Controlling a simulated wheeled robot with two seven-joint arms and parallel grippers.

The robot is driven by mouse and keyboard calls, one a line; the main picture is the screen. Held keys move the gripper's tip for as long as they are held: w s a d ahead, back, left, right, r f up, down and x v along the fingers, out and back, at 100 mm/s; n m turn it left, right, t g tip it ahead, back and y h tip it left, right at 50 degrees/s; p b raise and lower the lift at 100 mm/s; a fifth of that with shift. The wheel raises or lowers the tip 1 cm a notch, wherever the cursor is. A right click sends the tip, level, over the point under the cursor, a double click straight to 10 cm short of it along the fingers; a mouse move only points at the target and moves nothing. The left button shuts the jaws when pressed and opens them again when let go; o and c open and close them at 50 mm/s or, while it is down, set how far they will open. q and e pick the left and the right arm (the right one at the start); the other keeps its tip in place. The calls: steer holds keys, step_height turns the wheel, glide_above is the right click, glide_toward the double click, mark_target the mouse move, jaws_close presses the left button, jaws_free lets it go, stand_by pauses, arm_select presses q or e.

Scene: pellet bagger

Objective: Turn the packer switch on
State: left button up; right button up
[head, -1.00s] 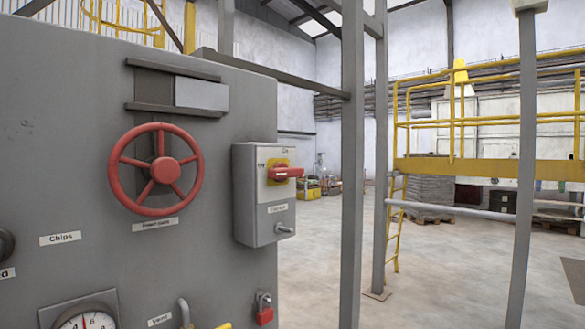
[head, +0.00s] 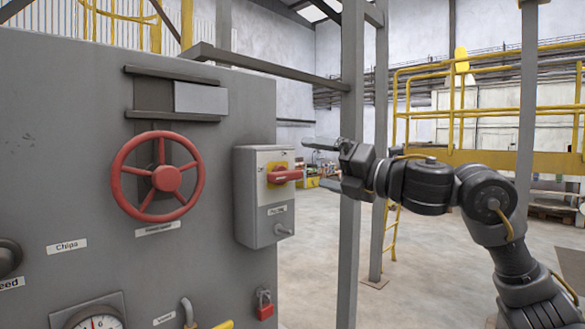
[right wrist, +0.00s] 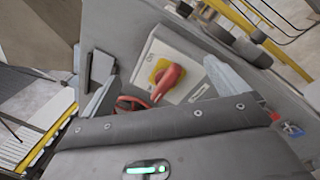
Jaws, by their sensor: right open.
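The packer switch is a red rotary handle (head: 287,176) on a yellow plate, on a grey box (head: 259,225) fixed at the panel's right edge. The handle lies roughly horizontal in the head view. The right wrist view also shows the red handle (right wrist: 168,80) and its yellow plate, between my two fingers. My right gripper (head: 318,143) is open and empty, to the right of the box and slightly above the handle, apparently apart from it. My left gripper is in neither view.
A red handwheel (head: 158,180) and a gauge (head: 98,322) are on the grey panel left of the box. A red padlock (head: 265,310) hangs below it. A grey upright post (head: 350,240) stands just right of the box. A yellow-railed platform (head: 490,160) is behind.

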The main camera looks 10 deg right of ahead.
mark_target(290, 173)
steer(key=s+f+n+h, duration=0.1)
steer(key=s+n+h, duration=0.1)
steer(key=s+n, duration=0.6)
steer(key=shift+n, duration=0.3)
steer(key=p+x, duration=0.4)
steer(key=x, duration=0.5)
steer(key=shift+w+a+f, duration=0.15)
steer(key=shift+w, duration=0.1)
steer(key=shift+x, duration=0.8)
steer(key=shift+f, duration=0.1)
steer(key=c, duration=1)
